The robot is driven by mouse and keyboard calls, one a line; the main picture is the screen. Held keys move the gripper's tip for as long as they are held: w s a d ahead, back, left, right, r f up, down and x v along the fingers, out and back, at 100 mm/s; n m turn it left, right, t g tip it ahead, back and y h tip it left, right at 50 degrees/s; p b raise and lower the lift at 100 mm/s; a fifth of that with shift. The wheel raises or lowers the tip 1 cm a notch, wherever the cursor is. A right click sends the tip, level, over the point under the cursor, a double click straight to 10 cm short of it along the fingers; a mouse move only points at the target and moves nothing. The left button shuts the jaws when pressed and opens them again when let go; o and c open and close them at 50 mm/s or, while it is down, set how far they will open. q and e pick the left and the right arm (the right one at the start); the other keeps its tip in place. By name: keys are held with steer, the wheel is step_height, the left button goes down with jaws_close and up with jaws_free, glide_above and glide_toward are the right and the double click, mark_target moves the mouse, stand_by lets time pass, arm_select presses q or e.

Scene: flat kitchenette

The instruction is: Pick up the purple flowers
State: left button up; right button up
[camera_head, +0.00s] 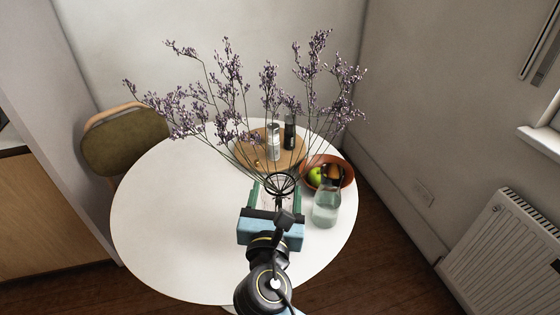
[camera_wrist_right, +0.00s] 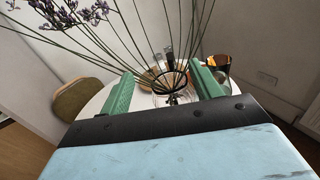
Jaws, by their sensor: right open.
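The purple flowers (camera_head: 230,68) are tall thin sprays that fan out above the round table. Their stems gather down into a vase with a dark ring (camera_head: 282,183) at its mouth. My right gripper (camera_head: 276,190) is at the vase, with its green fingers apart on either side of the stems and ring. In the right wrist view the flowers (camera_wrist_right: 62,14) show at the upper left, and the ring (camera_wrist_right: 172,78) appears between the open fingers (camera_wrist_right: 163,84). The lower vase is partly hidden by my gripper. My left gripper is not in view.
A glass jar of clear liquid (camera_head: 326,208) stands close right of my gripper. A bowl of fruit (camera_head: 345,173) is behind it. A wooden board (camera_head: 250,152) holds two shakers. The white table (camera_head: 160,220) is clear at left. A chair (camera_head: 125,145) stands beyond.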

mark_target(280, 43)
steer(key=w, duration=0.6)
steer(key=shift+w+d+f, duration=0.1)
steer(key=shift+w+d, duration=0.1)
steer(key=shift+w, duration=0.05)
steer(key=w, duration=0.5)
steer(key=shift+w+d+b, duration=0.15)
steer(key=shift+b, duration=0.2)
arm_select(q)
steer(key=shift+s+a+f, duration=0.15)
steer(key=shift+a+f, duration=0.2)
arm_select(e)
steer(key=c, duration=1.1)
